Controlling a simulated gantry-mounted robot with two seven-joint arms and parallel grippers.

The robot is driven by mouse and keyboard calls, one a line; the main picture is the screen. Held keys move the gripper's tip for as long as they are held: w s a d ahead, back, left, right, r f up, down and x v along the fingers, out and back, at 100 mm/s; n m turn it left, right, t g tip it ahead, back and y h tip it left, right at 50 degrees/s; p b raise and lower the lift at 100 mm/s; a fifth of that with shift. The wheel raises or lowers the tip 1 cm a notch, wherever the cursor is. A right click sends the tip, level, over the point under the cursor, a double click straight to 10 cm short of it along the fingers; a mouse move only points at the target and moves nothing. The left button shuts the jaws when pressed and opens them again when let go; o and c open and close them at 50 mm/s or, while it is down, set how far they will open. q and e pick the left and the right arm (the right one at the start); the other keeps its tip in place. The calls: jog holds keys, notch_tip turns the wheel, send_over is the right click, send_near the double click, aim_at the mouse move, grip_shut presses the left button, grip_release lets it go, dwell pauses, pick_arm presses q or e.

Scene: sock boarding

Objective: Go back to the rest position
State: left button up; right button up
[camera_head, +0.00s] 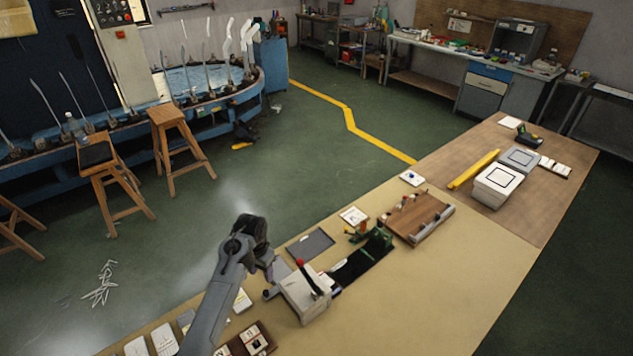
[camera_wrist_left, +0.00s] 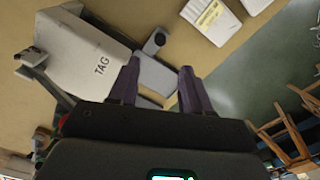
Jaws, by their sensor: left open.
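My left arm rises from the bottom of the head view, and its dark gripper (camera_head: 270,262) hangs over the left edge of the workbench, beside a white tagging machine (camera_head: 303,293). In the left wrist view the two dark fingers of this gripper (camera_wrist_left: 158,78) stand apart with nothing between them. Below them show bench top and part of the white machine (camera_wrist_left: 85,58), marked TAG. The fingers appear apart from the machine, though the exact gap is unclear. My right gripper is in neither view.
The long bench (camera_head: 450,265) holds a dark tray (camera_head: 310,244), a wooden board (camera_head: 417,217), white boxes (camera_head: 497,184) and a yellow bar (camera_head: 473,169). White packs lie near my arm.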

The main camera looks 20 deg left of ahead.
pick_arm(q)
jog(key=s+d+f+t+y, duration=0.1)
jog(key=s+d+f, duration=0.1)
jog(key=s, duration=0.6)
jog(key=s+d+f+t, duration=0.1)
jog(key=s+d+f, duration=0.2)
jog(key=s, duration=0.6)
jog(key=s+d+r+t, duration=0.1)
jog(key=s+d+r, duration=0.2)
jog(key=s, duration=0.3)
jog(key=s+d+r+m+h, duration=0.1)
jog(key=s+d+r, duration=0.2)
jog(key=s, duration=0.2)
jog(key=s+d+r+t, duration=0.1)
jog(key=s+d+r, duration=0.2)
jog(key=s, duration=0.3)
notch_tip(320, 180, up, 19)
jog(key=w+p, duration=0.1)
jog(key=p, duration=1.9)
jog(key=shift+a+r, duration=0.15)
jog(key=shift+a, duration=0.2)
